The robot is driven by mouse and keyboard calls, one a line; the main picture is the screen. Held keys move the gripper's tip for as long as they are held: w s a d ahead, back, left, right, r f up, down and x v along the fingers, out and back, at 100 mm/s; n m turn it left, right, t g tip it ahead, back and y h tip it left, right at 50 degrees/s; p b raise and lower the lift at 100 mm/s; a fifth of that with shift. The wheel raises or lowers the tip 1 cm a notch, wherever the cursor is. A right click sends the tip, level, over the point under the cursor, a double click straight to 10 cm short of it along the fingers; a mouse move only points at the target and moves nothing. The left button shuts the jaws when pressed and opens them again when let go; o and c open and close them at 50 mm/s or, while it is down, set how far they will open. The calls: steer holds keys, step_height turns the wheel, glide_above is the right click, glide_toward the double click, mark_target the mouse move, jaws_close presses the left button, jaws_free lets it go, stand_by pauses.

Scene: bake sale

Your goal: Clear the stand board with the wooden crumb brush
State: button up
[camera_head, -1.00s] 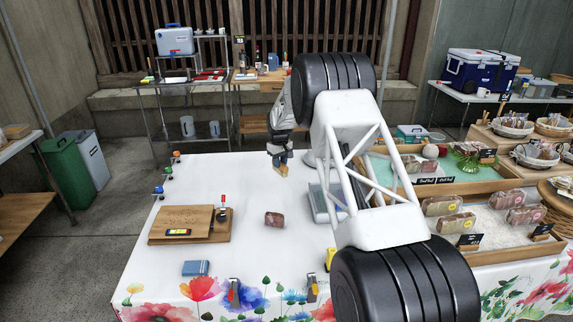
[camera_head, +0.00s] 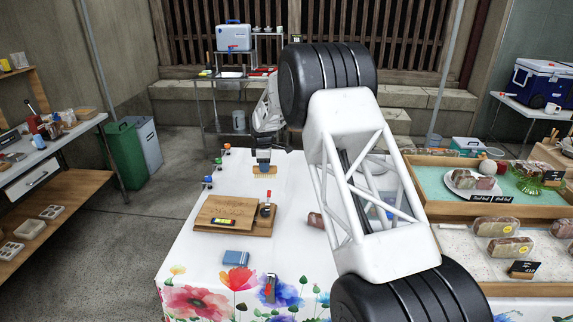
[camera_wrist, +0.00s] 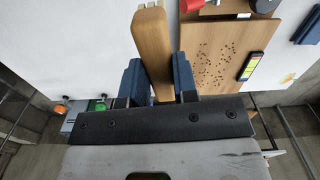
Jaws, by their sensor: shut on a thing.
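The wooden crumb brush (camera_head: 265,170) is between the fingers of my gripper (camera_head: 264,160), which is shut on it. In the wrist view the brush (camera_wrist: 152,38) is a long tan wooden piece between two blue fingers (camera_wrist: 157,66). Its bristles cannot be made out clearly. The wooden stand board (camera_head: 208,212) lies on the white table, nearer the camera than the gripper and a little left. The wrist view shows many small brown crumbs (camera_wrist: 213,68) on the board (camera_wrist: 240,35). The brush appears apart from the board.
A yellow-and-blue item (camera_head: 223,221) and a red-topped item (camera_head: 265,209) sit on the board. A wrapped loaf (camera_head: 316,219) is right of the board. My arm hides part of the table.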

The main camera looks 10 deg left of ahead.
steer(key=s+a+n, duration=0.6)
steer(key=a, duration=0.4)
steer(key=s+a+r+n, duration=0.1)
steer(key=s+a+n, duration=0.5)
steer(key=a, duration=0.4)
steer(key=shift+s+a+r, duration=0.25)
steer(key=shift+s+a, duration=0.05)
steer(key=shift+s, duration=0.15)
steer(key=shift+f, duration=0.15)
steer(key=shift+f, duration=2.35)
steer(key=shift+r, duration=0.1)
step_height(320, 180, up, 3)
steer(key=m, duration=0.8)
steer(key=shift+m, duration=0.4)
